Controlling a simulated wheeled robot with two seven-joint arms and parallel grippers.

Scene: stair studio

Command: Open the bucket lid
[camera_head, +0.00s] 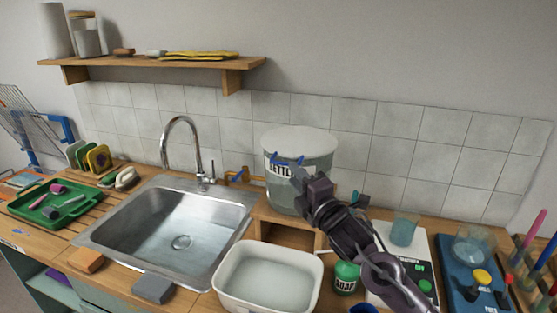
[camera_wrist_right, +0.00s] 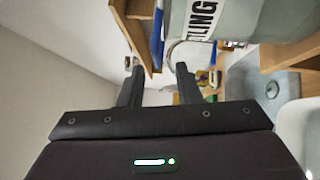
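Blue clips (camera_head: 284,161) show at the front of the rim. My right gripper (camera_head: 300,176) is in front of the bucket, just below the rim, and hides part of the label. In the right wrist view my gripper's two fingers (camera_wrist_right: 158,66) are apart with nothing between them. A blue strip (camera_wrist_right: 158,38) lies just beyond the fingertips, beside the bucket wall (camera_wrist_right: 245,20). My left gripper is not in view.
The bucket stands on a wooden stand (camera_head: 283,234). A steel sink (camera_head: 160,235) with a faucet (camera_head: 187,150) is to its left. A white basin (camera_head: 220,283), a green soap jar (camera_head: 346,274) and a scale (camera_head: 411,240) lie in front and right. A shelf (camera_head: 150,68) hangs above left.

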